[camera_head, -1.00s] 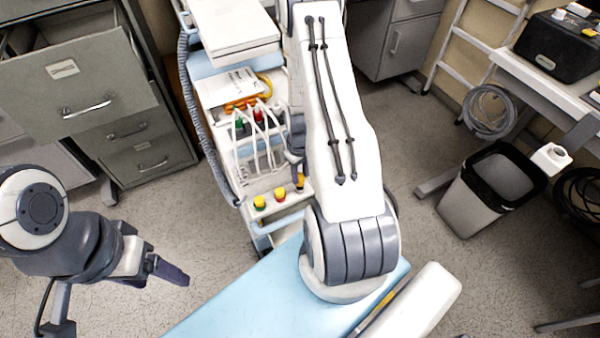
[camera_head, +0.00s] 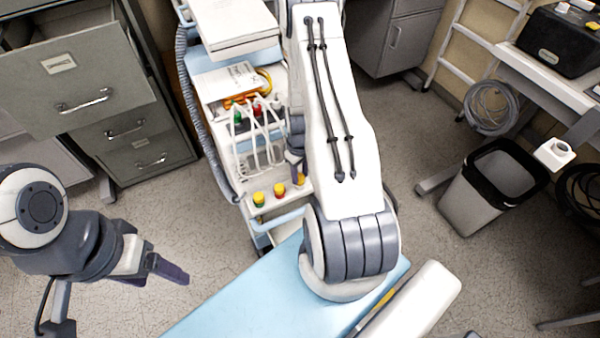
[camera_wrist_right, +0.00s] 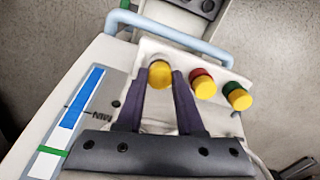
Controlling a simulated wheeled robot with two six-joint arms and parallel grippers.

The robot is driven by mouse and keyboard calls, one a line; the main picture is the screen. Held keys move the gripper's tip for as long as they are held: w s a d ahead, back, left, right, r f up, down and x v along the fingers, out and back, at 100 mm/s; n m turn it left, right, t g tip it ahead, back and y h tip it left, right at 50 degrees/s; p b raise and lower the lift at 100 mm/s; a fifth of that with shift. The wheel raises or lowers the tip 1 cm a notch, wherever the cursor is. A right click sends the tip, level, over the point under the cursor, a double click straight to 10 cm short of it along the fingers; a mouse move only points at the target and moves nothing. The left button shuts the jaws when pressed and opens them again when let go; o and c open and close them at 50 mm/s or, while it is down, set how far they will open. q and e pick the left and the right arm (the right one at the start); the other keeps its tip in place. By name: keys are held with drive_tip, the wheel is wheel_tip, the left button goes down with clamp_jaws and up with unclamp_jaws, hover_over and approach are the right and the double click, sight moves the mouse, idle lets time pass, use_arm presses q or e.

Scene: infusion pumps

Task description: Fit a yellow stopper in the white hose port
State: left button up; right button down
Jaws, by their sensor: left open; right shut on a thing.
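My right gripper (camera_wrist_right: 159,91) is shut on a yellow stopper (camera_wrist_right: 160,76) over the front ledge of the pump cart. The white hose port (camera_wrist_right: 158,58) shows as a pale rim directly behind this stopper. The stopper is lined up with it, but I cannot tell if it is fully seated. Beside it, a yellow stopper sits on a red port (camera_wrist_right: 202,75) and another on a green port (camera_wrist_right: 234,86). These two show in the head view as the red-port stopper (camera_head: 279,189) and green-port stopper (camera_head: 258,198). My left gripper (camera_head: 170,269) is open and empty, away from the cart.
White hoses (camera_head: 258,140) loop down the cart above the ledge. A light blue rail (camera_head: 277,221) runs in front of the ledge. A grey filing cabinet (camera_head: 75,85) stands at left and a bin (camera_head: 490,185) at right. The floor around my left gripper is clear.

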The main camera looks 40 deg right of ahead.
drive_tip(key=shift+f, duration=0.5)
drive_tip(key=shift+c, duration=2.2)
unclamp_jaws()
drive_tip(key=shift+r, duration=0.1)
wheel_tip(320, 180, up, 10)
drive_tip(key=shift+r+p, duration=0.15)
drive_tip(key=shift+p, duration=0.25)
